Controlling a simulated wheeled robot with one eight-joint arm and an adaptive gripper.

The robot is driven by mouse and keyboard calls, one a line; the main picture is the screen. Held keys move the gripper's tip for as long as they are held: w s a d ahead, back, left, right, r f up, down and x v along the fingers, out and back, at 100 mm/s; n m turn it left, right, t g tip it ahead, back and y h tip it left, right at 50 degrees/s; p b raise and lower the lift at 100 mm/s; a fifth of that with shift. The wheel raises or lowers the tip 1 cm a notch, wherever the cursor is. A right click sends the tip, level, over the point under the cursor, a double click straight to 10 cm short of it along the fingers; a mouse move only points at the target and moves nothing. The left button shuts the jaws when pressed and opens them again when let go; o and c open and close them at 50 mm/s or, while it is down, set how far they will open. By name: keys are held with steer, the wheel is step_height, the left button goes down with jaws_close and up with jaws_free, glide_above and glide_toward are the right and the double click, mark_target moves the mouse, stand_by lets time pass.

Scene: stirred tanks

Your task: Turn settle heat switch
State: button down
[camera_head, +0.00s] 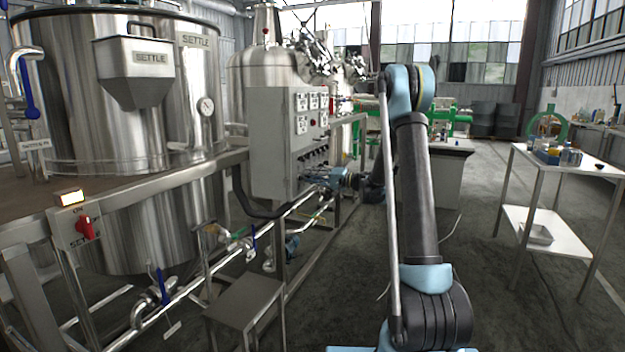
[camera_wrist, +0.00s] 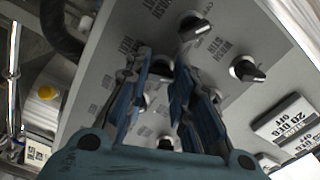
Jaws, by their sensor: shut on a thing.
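The grey control cabinet (camera_head: 270,140) stands left of centre in the head view, with a row of dark switches low on its face. My gripper (camera_head: 322,176) is at that row. In the wrist view my gripper (camera_wrist: 160,62) has its two blue fingers against the switch panel (camera_wrist: 105,60), shut around a switch knob (camera_wrist: 161,67). The fingers hide most of this knob, and I cannot read its label for certain. Black-and-silver knobs nearby include one above (camera_wrist: 195,27) and one to the right (camera_wrist: 246,69). Some upside-down labels read WASH, HEAT and STIR.
A steel tank marked SETTLE (camera_head: 120,120) stands left. A red switch (camera_head: 86,226) below a lit lamp (camera_head: 72,198) is on its frame. Pipes run below the cabinet, beside a steel step (camera_head: 245,292). A white table (camera_head: 570,165) stands right, with clear floor before it.

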steer(key=c, duration=1.4)
jaws_free()
steer(key=shift+f, duration=0.1)
steer(key=shift+o, duration=0.2)
steer(key=shift+d, duration=0.15)
steer(key=v, duration=1.1)
steer(key=shift+d, duration=0.4)
steer(key=shift+s, duration=0.1)
steer(key=shift+c, duration=0.3)
